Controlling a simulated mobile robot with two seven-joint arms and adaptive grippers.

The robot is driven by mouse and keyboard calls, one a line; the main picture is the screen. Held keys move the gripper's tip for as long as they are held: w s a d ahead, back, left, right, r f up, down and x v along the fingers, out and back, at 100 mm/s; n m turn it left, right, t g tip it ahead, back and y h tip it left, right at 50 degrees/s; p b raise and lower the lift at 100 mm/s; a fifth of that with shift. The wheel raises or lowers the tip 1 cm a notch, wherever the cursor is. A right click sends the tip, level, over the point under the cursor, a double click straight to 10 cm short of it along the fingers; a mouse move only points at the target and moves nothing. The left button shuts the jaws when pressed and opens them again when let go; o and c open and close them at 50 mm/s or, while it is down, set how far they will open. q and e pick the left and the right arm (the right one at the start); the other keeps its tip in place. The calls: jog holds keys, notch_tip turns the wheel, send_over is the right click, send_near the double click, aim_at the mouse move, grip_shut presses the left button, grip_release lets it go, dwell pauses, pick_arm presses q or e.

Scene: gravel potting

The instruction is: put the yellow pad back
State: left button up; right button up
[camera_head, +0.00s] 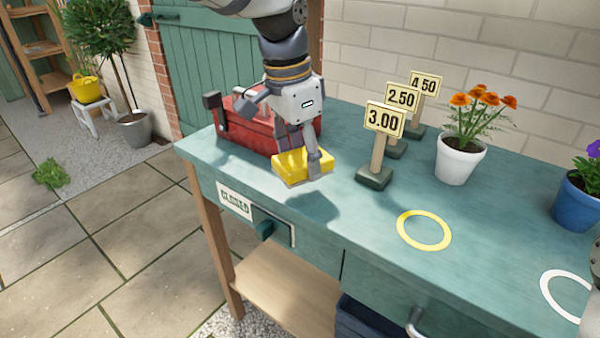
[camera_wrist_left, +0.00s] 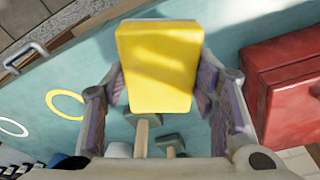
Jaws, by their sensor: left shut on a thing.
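The yellow pad (camera_head: 303,167) is a flat rectangular block. My left gripper (camera_head: 301,156) is shut on it and holds it above the left part of the teal bench (camera_head: 335,252), with a shadow on the bench below. In the left wrist view the pad (camera_wrist_left: 160,65) sits between the two fingers of the gripper (camera_wrist_left: 160,88), its broad face towards the camera. The red toolbox (camera_head: 241,130) stands just behind and left of the pad; it also shows in the left wrist view (camera_wrist_left: 290,90). My right gripper is not seen.
Several price signs, one reading 3.00 (camera_head: 384,119), stand right of the pad. A white pot (camera_head: 459,163) of orange flowers and a blue pot (camera_head: 578,205) stand farther right. A yellow ring (camera_head: 430,248) and a white ring (camera_head: 546,286) mark bare bench spots.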

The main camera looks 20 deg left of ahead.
aim_at(299, 188)
pick_arm(q)
jog(key=shift+w+a+f, duration=0.35)
jog(key=shift+w+f, duration=0.25)
jog(key=shift+f, duration=0.1)
jog(key=f, duration=0.3)
jog(key=shift+w+a+f, duration=0.15)
jog(key=shift+w+f, duration=0.05)
jog(key=shift+f, duration=0.05)
jog(key=shift+r, duration=0.1)
jog(key=o, duration=1.1)
jog(key=shift+f, duration=0.2)
jog(key=r, duration=0.4)
jog(key=s+r, duration=0.1)
jog(key=r, duration=0.3)
jog(key=a+r, duration=0.1)
jog(key=r, duration=0.3)
jog(key=shift+s+r, duration=0.1)
jog(key=shift+s, duration=0.1)
